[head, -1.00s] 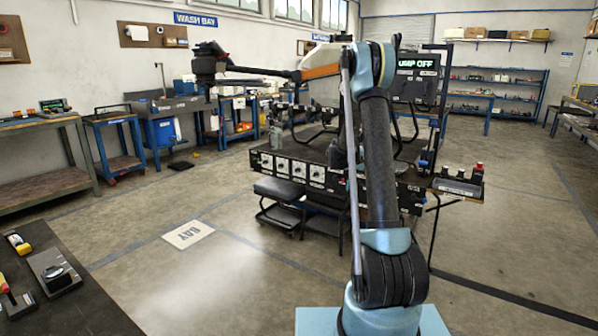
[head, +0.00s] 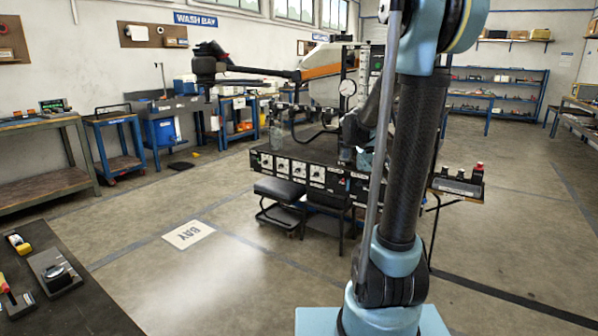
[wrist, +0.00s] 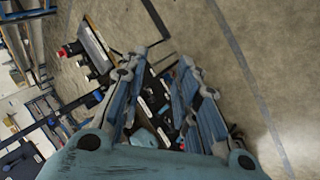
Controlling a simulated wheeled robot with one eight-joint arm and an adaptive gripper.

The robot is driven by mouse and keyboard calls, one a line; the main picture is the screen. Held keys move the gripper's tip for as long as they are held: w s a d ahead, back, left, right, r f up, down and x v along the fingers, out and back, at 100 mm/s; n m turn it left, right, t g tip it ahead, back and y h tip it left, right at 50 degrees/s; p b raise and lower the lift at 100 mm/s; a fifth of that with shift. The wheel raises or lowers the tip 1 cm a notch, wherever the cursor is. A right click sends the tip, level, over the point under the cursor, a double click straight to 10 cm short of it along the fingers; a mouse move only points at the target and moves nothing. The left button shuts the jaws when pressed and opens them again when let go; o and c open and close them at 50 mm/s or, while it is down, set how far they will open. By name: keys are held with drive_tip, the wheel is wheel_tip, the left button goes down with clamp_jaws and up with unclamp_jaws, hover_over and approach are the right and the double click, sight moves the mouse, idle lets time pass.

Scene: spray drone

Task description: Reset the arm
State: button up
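My arm (head: 420,150) stands upright at the right of the head view, in front of the work stand. My gripper (wrist: 162,58) shows in the wrist view with its two fingers apart. Nothing is seen held between them. Floor and part of the dark stand show past the fingers. In the head view, I cannot clearly make out the gripper behind the arm. The spray drone has an orange arm part (head: 322,72) and a dark rotor end (head: 207,64) reaching left above the stand.
The stand has a black front panel (head: 300,172) with several dials, and a round gauge (head: 347,87). A small tray (head: 458,186) with a red-topped item juts out at right. A dark bench (head: 75,290) is at front left. The floor around the BAY mark (head: 188,235) is clear.

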drive_tip(key=s+a+f+y, duration=0.2)
drive_tip(key=s+a+f, duration=0.1)
drive_tip(key=s, duration=0.7)
drive_tip(key=s+a+f+y, duration=0.2)
drive_tip(key=s+a+f, duration=0.2)
drive_tip(key=s, duration=0.6)
drive_tip(key=s+a+f+y, duration=0.3)
drive_tip(key=s+a, duration=0.3)
drive_tip(key=s, duration=0.4)
drive_tip(key=shift+f+g, duration=0.25)
drive_tip(key=shift+g, duration=0.05)
drive_tip(key=shift+s, duration=0.1)
